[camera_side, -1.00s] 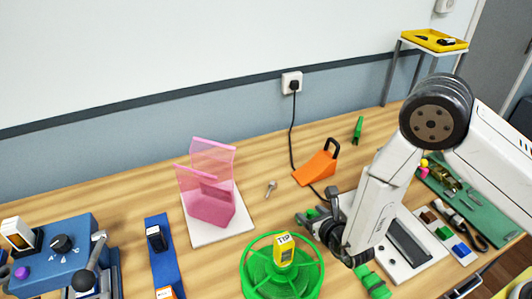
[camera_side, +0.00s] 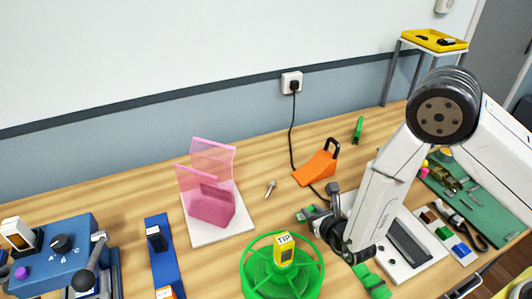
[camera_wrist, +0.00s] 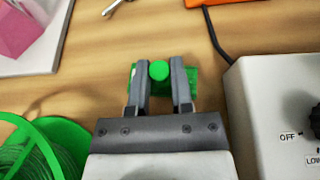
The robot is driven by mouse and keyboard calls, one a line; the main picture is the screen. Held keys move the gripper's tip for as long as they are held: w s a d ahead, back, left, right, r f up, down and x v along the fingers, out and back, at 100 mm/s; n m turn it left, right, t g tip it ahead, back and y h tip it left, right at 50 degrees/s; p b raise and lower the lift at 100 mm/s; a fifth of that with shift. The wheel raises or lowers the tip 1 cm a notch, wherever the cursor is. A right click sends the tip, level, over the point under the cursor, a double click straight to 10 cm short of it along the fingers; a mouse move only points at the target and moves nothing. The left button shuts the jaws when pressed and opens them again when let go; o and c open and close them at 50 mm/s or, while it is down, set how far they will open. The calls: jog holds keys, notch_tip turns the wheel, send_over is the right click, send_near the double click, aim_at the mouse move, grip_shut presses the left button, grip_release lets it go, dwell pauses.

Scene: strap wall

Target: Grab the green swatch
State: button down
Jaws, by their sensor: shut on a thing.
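The green swatch (camera_wrist: 159,71) shows in the wrist view as a flat green piece with a round green knob on top. My gripper (camera_wrist: 160,75) is shut on the knob, one finger on each side, and the flat piece shows past both fingers. In the side view part of the swatch (camera_side: 311,212) shows beside my gripper (camera_side: 320,225), and the wrist hides much of it. I cannot tell whether it touches the wooden table.
A green spoked reel (camera_side: 250,270) with a yellow tag stands left of my gripper. A white box with a dial (camera_wrist: 275,100) is close on the right. An orange wedge (camera_side: 316,168) and a black cable lie behind. A pink holder (camera_side: 212,205) stands farther left.

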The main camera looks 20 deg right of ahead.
aim_at(313, 212)
jog(key=shift+r, duration=4.4)
jog(key=shift+r, duration=0.1)
